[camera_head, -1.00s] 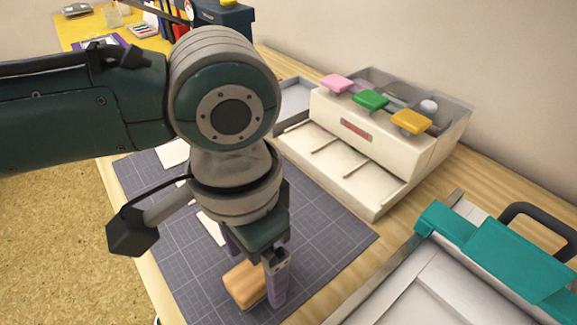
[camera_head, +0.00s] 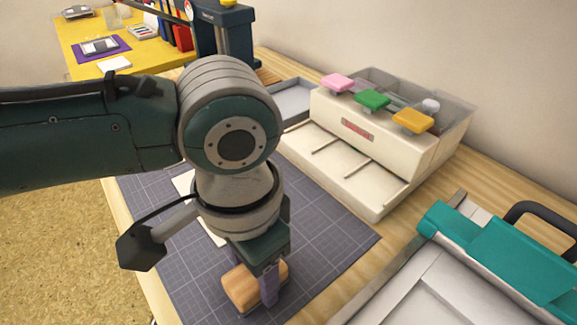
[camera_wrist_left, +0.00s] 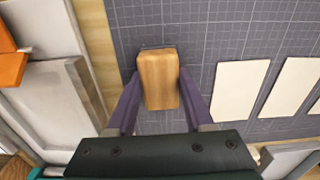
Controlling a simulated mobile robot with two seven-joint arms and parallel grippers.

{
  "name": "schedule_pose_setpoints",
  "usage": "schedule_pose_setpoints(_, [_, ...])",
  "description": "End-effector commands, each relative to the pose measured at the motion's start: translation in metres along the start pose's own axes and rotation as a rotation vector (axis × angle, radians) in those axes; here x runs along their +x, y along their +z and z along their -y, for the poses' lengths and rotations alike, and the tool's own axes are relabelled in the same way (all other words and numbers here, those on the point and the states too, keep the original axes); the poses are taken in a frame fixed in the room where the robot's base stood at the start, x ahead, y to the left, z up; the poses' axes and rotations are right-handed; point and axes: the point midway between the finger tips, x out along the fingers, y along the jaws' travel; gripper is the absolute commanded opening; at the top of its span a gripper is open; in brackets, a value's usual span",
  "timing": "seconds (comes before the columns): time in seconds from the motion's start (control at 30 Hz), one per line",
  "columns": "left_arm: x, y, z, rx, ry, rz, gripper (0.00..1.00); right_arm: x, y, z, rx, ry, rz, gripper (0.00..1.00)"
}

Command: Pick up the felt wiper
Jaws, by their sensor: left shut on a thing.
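The felt wiper, a wooden block with rounded edges (camera_head: 240,288), is on the dark gridded mat (camera_head: 335,240) near its front edge. I cannot tell whether it rests on the mat or is just above it; its underside is hidden. My left gripper (camera_head: 254,280) points down over the block with its purple fingers on either side. In the left wrist view the block (camera_wrist_left: 158,88) sits between both fingertips, and the gripper (camera_wrist_left: 160,78) is shut on it. My right gripper is not in view.
White cards (camera_wrist_left: 240,90) lie on the mat beside the block. A cream box unit with pink, green and yellow pads (camera_head: 372,130) stands behind. A teal-and-grey device (camera_head: 500,255) is at the right. A yellow surface (camera_head: 150,50) lies at the far left.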

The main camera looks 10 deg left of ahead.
Motion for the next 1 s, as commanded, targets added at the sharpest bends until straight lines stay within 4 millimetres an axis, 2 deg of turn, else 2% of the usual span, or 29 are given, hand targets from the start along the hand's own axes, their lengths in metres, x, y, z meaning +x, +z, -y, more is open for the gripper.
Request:
schedule_pose_setpoints(0.03, [0.000, 0.000, 0.000, 0.000, 0.000, 0.000, 0.18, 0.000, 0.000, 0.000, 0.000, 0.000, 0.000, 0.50])
schedule_pose_setpoints(0.2, [0.000, 0.000, 0.000, 0.000, 0.000, 0.000, 0.00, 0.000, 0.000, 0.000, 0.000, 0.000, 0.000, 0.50])
schedule_pose_setpoints(0.47, [-0.001, 0.000, 0.000, 0.000, 0.000, 0.000, 0.00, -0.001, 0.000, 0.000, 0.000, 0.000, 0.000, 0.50])
schedule_pose_setpoints(0.63, [-0.014, -0.001, 0.000, 0.000, 0.001, -0.001, 0.00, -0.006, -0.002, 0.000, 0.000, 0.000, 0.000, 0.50])
schedule_pose_setpoints(0.77, [-0.038, -0.001, 0.000, 0.001, 0.000, -0.004, 0.00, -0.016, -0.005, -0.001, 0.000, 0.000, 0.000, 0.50])
schedule_pose_setpoints(1.0, [-0.111, -0.002, 0.001, 0.001, -0.001, -0.006, 0.00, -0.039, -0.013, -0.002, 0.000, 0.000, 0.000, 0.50])
